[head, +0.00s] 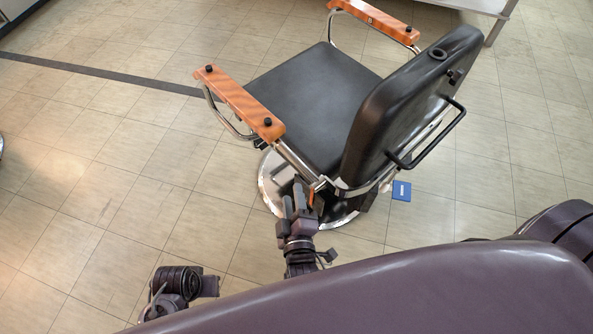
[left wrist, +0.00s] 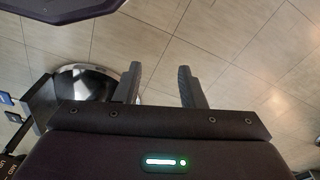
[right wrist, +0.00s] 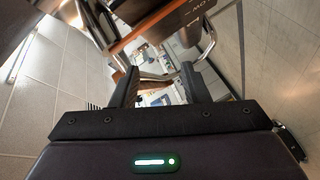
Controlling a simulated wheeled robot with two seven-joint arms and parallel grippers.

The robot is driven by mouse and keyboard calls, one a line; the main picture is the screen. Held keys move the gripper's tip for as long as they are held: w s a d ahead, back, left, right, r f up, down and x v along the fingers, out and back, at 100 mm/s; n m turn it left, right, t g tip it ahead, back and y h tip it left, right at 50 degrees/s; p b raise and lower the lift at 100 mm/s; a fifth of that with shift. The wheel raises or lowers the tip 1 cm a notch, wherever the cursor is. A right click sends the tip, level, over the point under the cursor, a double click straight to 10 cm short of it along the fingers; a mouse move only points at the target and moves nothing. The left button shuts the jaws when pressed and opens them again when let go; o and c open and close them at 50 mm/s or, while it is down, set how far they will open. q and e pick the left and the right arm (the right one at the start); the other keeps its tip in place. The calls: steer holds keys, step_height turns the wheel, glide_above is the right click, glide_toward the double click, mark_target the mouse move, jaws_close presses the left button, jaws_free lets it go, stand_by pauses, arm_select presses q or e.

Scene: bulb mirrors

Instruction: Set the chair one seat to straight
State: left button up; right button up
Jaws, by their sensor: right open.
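The chair one seat (head: 312,92), a black cushion on a round chrome base (head: 268,178), faces the upper left in the head view. Its black backrest (head: 405,110) rises on the right and carries a black bar handle. Orange armrests (head: 240,100) flank the seat. My right gripper (head: 299,190) is open, low beside the near side of the chair, by the base. In the right wrist view chrome tubing (right wrist: 165,75) shows beyond and between its parted fingers. My left gripper (left wrist: 161,85) is open and empty over floor; the chrome base (left wrist: 85,80) is to its left.
A blue item (head: 401,191) lies at floor level right of the base. A pale table corner (head: 480,6) stands at the top right. A dark strip (head: 110,75) crosses the floor. Tiled floor left of the chair is clear.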

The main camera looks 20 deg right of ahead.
mark_target(297, 167)
steer(key=shift+t+h, duration=0.6)
steer(key=shift+h, duration=0.3)
steer(key=r, duration=0.1)
steer(key=d+r, duration=0.1)
steer(key=r, duration=0.1)
steer(key=r+b, duration=0.1)
steer(key=shift+w+d+r, duration=0.15)
steer(key=shift+w, duration=0.1)
arm_select(q)
step_height(297, 167, up, 6)
steer(key=shift+d+r+b, duration=0.15)
steer(key=shift+r+b, duration=0.05)
steer(key=shift+b, duration=0.15)
arm_select(e)
steer(key=x, duration=0.7)
steer(key=shift+w+d, duration=0.1)
steer(key=shift+w, duration=0.1)
arm_select(q)
steer(key=shift+s, duration=0.15)
arm_select(e)
jaws_close()
